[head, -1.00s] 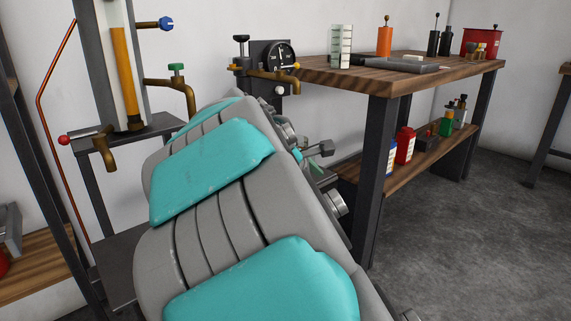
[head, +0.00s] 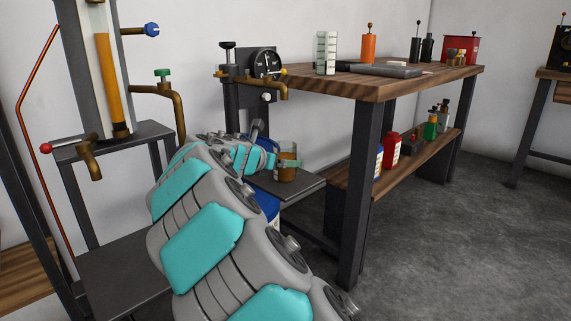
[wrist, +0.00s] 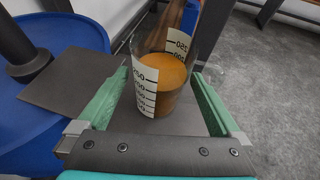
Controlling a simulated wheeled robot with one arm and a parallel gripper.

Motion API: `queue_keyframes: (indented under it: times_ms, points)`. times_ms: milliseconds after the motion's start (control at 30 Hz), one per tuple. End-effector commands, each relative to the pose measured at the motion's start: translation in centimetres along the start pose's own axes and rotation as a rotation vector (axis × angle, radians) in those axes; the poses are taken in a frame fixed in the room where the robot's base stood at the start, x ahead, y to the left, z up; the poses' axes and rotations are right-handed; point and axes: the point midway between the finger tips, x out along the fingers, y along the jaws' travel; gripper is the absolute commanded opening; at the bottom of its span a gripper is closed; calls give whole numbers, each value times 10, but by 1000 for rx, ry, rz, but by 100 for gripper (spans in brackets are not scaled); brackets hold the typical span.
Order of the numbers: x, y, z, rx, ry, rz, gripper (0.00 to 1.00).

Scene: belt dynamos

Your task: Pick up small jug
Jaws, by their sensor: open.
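The small jug (head: 287,165) is a clear measuring vessel with orange-brown liquid and pale scale strips. It stands upright on a small dark shelf (head: 293,190) below the tap and gauge. In the wrist view the jug (wrist: 163,85) is large and near the centre. My gripper (wrist: 160,78) is open, with one green finger on the left and one on the right of the jug. Small gaps seem to show between fingers and glass. In the head view my arm hides part of the shelf and most of the gripper.
A brass tap (head: 270,82) and a round gauge (head: 266,63) are above the jug. A blue drum (wrist: 45,95) is left of the shelf in the wrist view. A wooden workbench (head: 380,84) with bottles stands right. The grey floor (head: 430,230) is clear.

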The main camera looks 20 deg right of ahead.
Motion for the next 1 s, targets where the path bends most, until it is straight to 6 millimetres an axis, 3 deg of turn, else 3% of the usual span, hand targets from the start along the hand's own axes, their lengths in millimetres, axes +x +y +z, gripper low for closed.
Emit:
queue_keyframes:
  times_ms: [300,633,1000]
  points:
    - [43,0,-1,2,2,1,100]
    - [48,0,0,2,1,1,99]
    - [48,0,0,2,1,1,57]
